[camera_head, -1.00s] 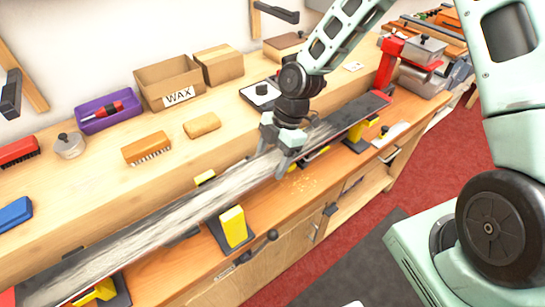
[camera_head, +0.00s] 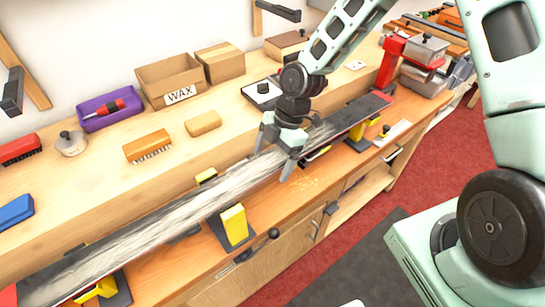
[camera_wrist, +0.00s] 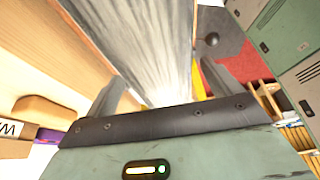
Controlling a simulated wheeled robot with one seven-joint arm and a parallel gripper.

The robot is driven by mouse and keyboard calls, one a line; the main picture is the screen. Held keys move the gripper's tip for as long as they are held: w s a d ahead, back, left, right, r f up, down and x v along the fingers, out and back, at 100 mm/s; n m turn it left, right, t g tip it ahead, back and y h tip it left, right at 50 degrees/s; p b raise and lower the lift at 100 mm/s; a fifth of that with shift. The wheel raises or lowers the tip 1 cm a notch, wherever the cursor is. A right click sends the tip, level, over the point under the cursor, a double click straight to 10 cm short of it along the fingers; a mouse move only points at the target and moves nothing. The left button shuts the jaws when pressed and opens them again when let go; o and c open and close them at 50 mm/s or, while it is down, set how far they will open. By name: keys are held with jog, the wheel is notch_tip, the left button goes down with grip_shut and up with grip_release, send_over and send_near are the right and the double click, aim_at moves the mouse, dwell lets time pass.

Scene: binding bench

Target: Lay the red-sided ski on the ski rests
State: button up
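The ski (camera_head: 165,222) is long, with a streaky grey-white face and dark ends; some red shows near its far tip. It lies lengthwise over the ski rests, which have dark bases and yellow posts (camera_head: 234,224). Whether it touches every rest is hard to see. My gripper (camera_head: 276,157) is over the far half of the ski, with one finger on each side. In the wrist view the ski (camera_wrist: 140,40) runs between the spread fingers (camera_wrist: 165,85), with a narrow gap by the right finger. The fingers look open around it.
On the raised shelf behind stand the wax box (camera_head: 170,82), a purple tray (camera_head: 108,112), brushes (camera_head: 147,146) and a tan block (camera_head: 203,123). A red fixture (camera_head: 395,60) stands at the far right end.

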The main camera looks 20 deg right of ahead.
jog(key=b+v, duration=0.1)
jog(key=v, duration=1.6)
jog(key=shift+r, duration=0.25)
jog(key=s+a+m+h, duration=0.2)
jog(key=s+a+m, duration=0.2)
jog(key=s+m, duration=0.3)
jog(key=s+a+r+m+t+h, duration=0.1)
jog(key=s+a+m, duration=0.3)
jog(key=s, duration=1.2)
jog(key=m, duration=0.2)
jog(key=shift+s+r+m+h, duration=0.25)
jog(key=shift+r+m+h, duration=0.1)
jog(key=shift+m+h, duration=0.05)
jog(key=shift+a, duration=0.15)
